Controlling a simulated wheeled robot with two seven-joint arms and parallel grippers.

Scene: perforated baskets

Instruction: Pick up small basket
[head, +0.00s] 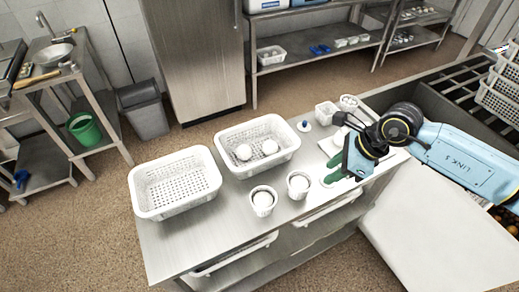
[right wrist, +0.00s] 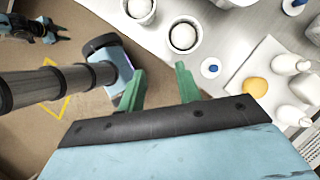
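A small white perforated basket (head: 326,113) stands near the back right of the steel table (head: 190,237). Two round white cups (head: 263,202) (head: 298,186) near the table's front each hold a white ball; cups also show in the right wrist view (right wrist: 185,36). My right gripper (head: 338,172) is over the table's right part, right of the cups. In the right wrist view its green fingers (right wrist: 161,82) are apart with nothing between them. A distant blue and dark arm end (right wrist: 58,30), apparently my left gripper, shows top left there; its opening is unclear.
A large empty white basket (head: 141,195) and another (head: 284,166) holding two white round things stand on the table. A white board (right wrist: 238,78) with an orange round thing (right wrist: 255,88) and white bottles (right wrist: 293,116) lies right of my right gripper. Stacked crates (head: 497,100) stand far right.

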